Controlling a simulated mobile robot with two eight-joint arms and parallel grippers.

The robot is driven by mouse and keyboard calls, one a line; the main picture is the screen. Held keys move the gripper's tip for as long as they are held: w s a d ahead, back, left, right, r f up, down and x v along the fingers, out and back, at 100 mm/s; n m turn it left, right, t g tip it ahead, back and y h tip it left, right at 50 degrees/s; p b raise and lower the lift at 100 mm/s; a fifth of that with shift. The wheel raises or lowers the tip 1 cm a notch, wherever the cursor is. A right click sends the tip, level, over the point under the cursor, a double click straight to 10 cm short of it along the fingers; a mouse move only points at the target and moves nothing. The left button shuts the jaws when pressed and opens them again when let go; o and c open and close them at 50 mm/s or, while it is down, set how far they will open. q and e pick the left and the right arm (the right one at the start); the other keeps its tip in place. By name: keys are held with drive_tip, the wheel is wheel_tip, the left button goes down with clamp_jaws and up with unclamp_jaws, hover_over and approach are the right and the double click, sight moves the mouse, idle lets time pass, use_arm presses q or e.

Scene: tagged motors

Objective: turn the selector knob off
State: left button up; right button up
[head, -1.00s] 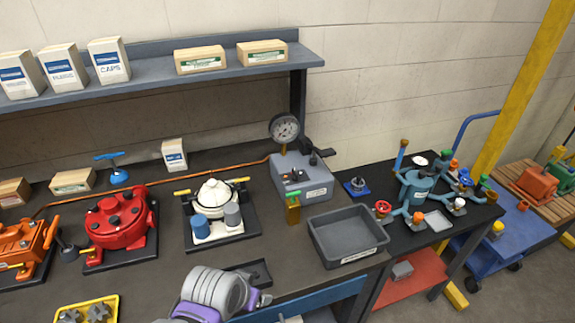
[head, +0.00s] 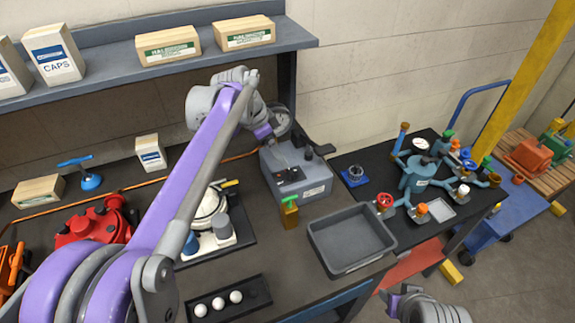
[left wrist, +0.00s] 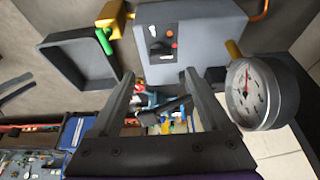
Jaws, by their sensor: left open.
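The grey control box (head: 310,188) stands at the right end of the bench. It fills the top of the left wrist view (left wrist: 205,35), where a dark panel carries a black selector knob (left wrist: 160,49) beside two small red-orange spots. The knob's setting is too small to read. My left gripper (left wrist: 160,76) is open and empty, its two black fingers apart and pointing toward the box. In the head view my left gripper (head: 274,138) is above the back left of the box, beside the gauge, which it partly covers. My right arm's end (head: 425,306) shows at the bottom; its fingers are unclear.
A round pressure gauge (left wrist: 248,93) stands close beside the left gripper's finger. A brass block with a green handle (head: 289,212) and an empty grey tray (head: 350,240) are in front of the box. A shelf (head: 140,75) runs above the bench.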

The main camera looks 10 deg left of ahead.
sight(290, 170)
use_arm(q)
drive_tip(key=x, duration=0.8)
drive_tip(key=shift+c, duration=0.2)
clamp_jaws()
